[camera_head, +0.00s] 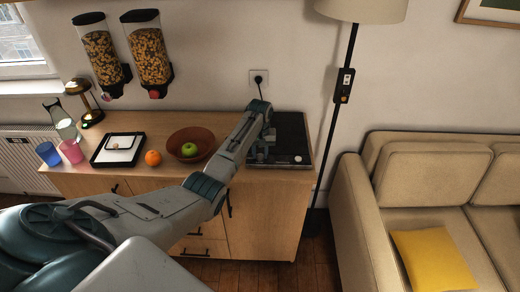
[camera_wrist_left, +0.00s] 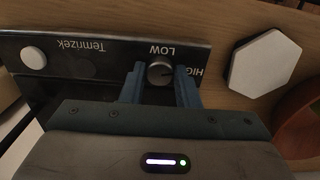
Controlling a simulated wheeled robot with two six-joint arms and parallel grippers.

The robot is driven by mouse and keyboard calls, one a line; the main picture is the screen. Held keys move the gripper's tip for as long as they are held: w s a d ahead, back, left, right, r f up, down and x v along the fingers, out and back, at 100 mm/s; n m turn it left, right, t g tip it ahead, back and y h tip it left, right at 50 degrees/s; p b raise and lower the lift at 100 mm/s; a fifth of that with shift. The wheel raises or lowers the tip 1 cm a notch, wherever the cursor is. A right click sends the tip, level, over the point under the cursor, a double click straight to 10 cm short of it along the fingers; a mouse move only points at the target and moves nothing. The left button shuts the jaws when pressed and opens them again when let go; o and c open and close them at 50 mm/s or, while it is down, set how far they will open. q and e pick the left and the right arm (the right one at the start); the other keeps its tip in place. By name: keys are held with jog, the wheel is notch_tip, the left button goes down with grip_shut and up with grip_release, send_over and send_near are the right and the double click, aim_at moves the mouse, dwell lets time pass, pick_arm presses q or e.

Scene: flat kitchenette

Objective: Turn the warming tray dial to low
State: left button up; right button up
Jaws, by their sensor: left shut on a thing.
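The warming tray (camera_head: 293,132) is a flat black slab at the right end of the wooden cabinet top. In the left wrist view its front panel (camera_wrist_left: 110,56) shows upside-down lettering, with LOW just above the dial and HIGH to its right. The dial (camera_wrist_left: 160,70) is a small round silver knob. My left gripper (camera_wrist_left: 160,88) is shut on the dial, with one blue-grey finger on each side of it. In the head view this gripper (camera_head: 262,158) is over the tray's front left part, and the dial is hidden. A dark mark shows on the dial's right side. My right gripper is not in view.
A white round knob (camera_wrist_left: 33,57) is at the panel's other end. A white hexagonal object (camera_wrist_left: 264,60) lies beside the tray. A brown bowl (camera_head: 176,143) with a green apple (camera_head: 189,150) and an orange (camera_head: 153,157) stand left of my arm. A floor lamp (camera_head: 347,80) stands to the right.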

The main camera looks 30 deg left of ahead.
pick_arm(q)
jog(key=n+p, duration=0.2)
jog(key=n, duration=0.1)
jog(key=n+p, duration=0.1)
jog(key=shift+r+n, duration=0.3)
jog(key=n+p, duration=0.2)
jog(key=shift+n, duration=0.4)
jog(key=n+p, duration=0.1)
jog(key=n, duration=0.1)
jog(key=shift+f+n, duration=0.1)
jog(key=shift+n, duration=0.3)
jog(key=n+p, duration=0.1)
jog(key=n, duration=0.2)
jog(key=shift+w, duration=0.1)
jog(key=shift+f+n, duration=0.1)
jog(key=shift+n, duration=0.9)
jog(key=o, duration=1)
jog(key=shift+c, duration=0.2)
